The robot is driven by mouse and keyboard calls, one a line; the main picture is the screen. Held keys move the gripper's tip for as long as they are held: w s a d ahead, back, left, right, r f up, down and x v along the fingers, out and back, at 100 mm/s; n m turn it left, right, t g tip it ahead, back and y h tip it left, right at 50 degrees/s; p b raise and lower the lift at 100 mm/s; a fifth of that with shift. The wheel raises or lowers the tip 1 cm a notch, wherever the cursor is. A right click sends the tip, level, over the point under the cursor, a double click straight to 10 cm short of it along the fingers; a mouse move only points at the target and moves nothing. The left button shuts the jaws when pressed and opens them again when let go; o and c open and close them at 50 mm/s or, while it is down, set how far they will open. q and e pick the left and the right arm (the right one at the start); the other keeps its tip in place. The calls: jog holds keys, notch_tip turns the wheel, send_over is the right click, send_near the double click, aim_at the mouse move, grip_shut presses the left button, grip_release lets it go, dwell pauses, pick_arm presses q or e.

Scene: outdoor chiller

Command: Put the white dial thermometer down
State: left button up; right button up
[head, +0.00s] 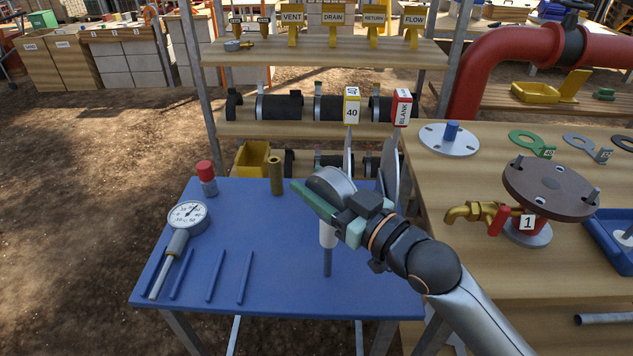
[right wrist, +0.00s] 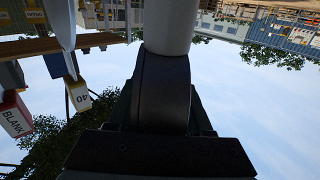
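My right gripper (head: 326,214) is shut around the neck of the white dial thermometer (head: 327,236) above the right part of the blue table (head: 262,222). The thermometer is upright, its round head up and its grey stem pointing down. Its dial face is turned away from the head camera. I cannot tell whether the stem tip touches the table. In the right wrist view its pale cylinder (right wrist: 168,28) sits between the dark fingers. A second dial thermometer with a grey neck (head: 188,217) lies at the table's left side. My left gripper is out of view.
Several blue bars lie at the table's front left. A red-capped bottle (head: 206,177) and a brass cylinder (head: 276,176) stand at the back. Tags marked 40 (head: 352,107) and BLANK (head: 402,106) rise behind my gripper. A wooden bench (head: 450,210) adjoins on the right.

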jog(key=shift+o, duration=0.9)
jog(key=shift+r, duration=0.2)
jog(key=v, duration=1.2)
